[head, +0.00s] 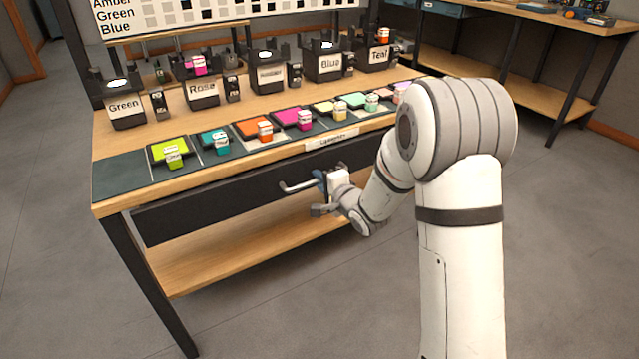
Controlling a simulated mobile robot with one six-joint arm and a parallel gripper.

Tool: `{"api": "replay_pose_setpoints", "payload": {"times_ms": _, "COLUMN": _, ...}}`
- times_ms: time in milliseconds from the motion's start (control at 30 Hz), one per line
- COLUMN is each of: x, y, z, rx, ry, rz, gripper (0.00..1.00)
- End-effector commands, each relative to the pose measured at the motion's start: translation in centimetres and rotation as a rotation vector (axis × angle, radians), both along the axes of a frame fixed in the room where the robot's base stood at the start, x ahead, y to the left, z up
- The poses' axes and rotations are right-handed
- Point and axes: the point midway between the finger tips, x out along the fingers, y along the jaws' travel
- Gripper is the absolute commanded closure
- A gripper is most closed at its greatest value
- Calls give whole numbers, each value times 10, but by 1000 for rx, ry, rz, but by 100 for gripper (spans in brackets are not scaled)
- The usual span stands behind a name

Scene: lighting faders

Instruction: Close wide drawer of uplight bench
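The uplight bench (160,128) is a wooden-topped bench with dark legs. Its wide drawer (225,196) has a long dark front just under the top edge. I cannot tell for sure how far it stands out. A pale bar handle (295,186) sticks out from the drawer front near its middle. My gripper (318,196) is at the right end of this handle, in front of the drawer. Its fingertips are small and partly covered, so I cannot tell whether they are open or shut on the handle. My arm hides the right end of the drawer.
Several coloured blocks on fader pads (265,130) line the bench top, with labelled lamp holders (202,92) behind them. A lower wooden shelf (250,252) is bare. A second bench (480,75) stands at the back right. Grey floor is free in front.

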Motion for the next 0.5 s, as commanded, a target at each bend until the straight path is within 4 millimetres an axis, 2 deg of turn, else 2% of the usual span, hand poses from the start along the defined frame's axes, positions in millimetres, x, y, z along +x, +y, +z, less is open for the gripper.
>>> {"api": "replay_pose_setpoints", "payload": {"times_ms": 333, "x": 5, "y": 3, "z": -1, "rx": -1, "ry": 1, "rz": -1, "gripper": 83}}
{"api": "replay_pose_setpoints", "payload": {"times_ms": 500, "x": 5, "y": 2, "z": -1, "rx": -1, "ry": 1, "rz": -2, "gripper": 97}}
